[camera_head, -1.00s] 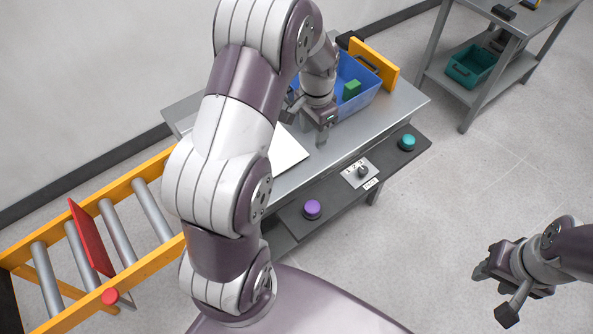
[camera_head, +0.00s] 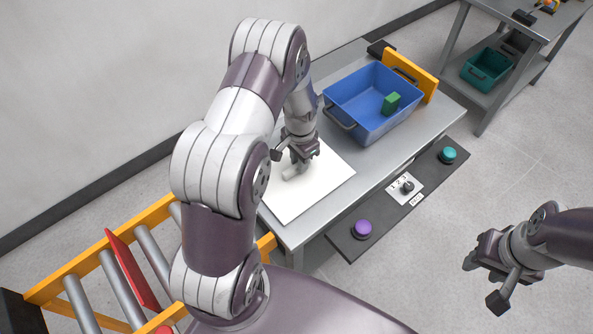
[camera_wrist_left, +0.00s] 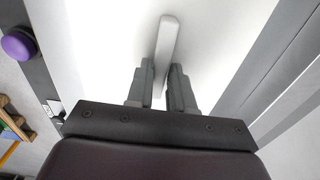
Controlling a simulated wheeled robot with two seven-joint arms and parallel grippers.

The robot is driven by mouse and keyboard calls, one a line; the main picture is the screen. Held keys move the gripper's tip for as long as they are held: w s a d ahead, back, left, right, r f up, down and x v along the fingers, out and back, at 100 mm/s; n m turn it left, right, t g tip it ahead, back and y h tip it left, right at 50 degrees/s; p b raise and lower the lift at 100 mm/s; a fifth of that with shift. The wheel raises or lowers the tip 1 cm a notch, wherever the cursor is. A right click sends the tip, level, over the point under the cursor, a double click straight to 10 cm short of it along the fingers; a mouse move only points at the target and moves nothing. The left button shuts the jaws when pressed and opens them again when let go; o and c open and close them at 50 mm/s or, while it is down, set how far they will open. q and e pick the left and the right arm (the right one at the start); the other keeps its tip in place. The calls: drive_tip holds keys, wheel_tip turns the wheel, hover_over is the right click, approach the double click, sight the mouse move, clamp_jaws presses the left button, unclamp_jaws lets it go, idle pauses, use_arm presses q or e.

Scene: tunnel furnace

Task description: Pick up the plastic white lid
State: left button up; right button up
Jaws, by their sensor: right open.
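The white lid (camera_head: 322,184) is a flat plate lying on the grey table, with a pale bar handle on its top. My left gripper (camera_head: 288,163) is over the lid, low at the handle. In the left wrist view the handle (camera_wrist_left: 166,40) runs in between the two fingers (camera_wrist_left: 162,82), with the lid's white surface (camera_wrist_left: 210,40) behind. Whether the fingers press on the handle is not clear. My right gripper (camera_head: 484,277) is open and empty over the floor at the right, apart from the table.
A blue bin (camera_head: 345,112) with a green block (camera_head: 391,103) stands behind the lid. A front panel carries a purple button (camera_head: 362,229), a knob (camera_head: 407,187) and a teal button (camera_head: 448,154). A yellow-framed roller conveyor (camera_head: 90,262) with a red plate is at the left.

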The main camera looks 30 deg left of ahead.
use_arm(q)
clamp_jaws()
